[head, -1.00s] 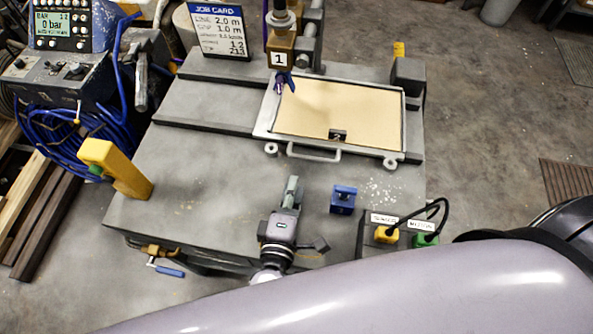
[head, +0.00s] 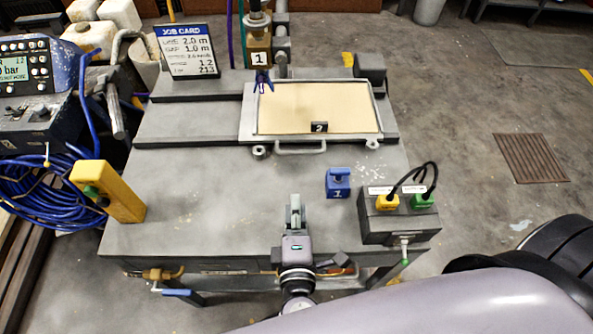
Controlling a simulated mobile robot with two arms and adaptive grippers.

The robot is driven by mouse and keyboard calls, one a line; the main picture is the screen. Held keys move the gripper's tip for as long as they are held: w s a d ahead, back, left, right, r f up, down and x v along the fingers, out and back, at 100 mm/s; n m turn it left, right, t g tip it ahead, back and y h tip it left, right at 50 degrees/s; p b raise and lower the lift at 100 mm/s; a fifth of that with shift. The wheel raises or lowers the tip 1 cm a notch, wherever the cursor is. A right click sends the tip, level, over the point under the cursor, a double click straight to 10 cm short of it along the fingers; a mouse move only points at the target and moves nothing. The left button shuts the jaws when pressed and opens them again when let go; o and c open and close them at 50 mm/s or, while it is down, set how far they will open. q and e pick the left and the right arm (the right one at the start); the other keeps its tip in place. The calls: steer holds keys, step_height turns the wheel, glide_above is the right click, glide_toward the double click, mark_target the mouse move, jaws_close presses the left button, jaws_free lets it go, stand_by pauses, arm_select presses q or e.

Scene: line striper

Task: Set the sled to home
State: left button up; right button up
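The likely sled is a grey framed tray (head: 246,122) with a tan sheet (head: 315,100) in it. It lies across grey rails at the back of the table, with a bar handle (head: 300,149) on its front side. A black marker "2" (head: 319,127) sits at the sheet's front edge. A nozzle head labelled "1" (head: 259,58) stands over the tray's left back corner. My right gripper (head: 295,203) is above the table's front part, apart from the handle and left of a blue block (head: 338,184). Its finger gap cannot be made out. My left gripper is not in view.
A yellow control box (head: 108,190) stands at the table's left edge. A grey connector box (head: 400,218) with yellow and green plugs is at the front right. A job card (head: 188,50) stands at the back left. The table (head: 200,195) is clear between yellow box and gripper.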

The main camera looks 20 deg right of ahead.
steer(key=shift+w+d+r, duration=0.1)
steer(key=shift+w, duration=0.2)
steer(key=shift+p+x, duration=0.35)
steer(key=shift+x, duration=0.5)
steer(key=p, duration=0.1)
glide_toward(296, 151)
steer(key=shift+w+d, duration=0.1)
steer(key=shift+d, duration=0.1)
steer(key=x, duration=0.3)
steer(key=p+x, duration=0.1)
steer(key=x, duration=0.2)
steer(key=p+x, duration=0.1)
steer(key=x, duration=0.2)
steer(key=shift+w+f, duration=0.25)
steer(key=shift+f, duration=0.1)
steer(key=shift+w, duration=0.15)
steer(key=shift+d, duration=0.1)
steer(key=c, duration=0.4)
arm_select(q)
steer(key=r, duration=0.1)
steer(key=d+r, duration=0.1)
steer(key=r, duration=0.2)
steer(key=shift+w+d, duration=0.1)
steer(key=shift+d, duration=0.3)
arm_select(e)
jaws_close()
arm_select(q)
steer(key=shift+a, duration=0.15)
arm_select(e)
steer(key=shift+f, duration=0.1)
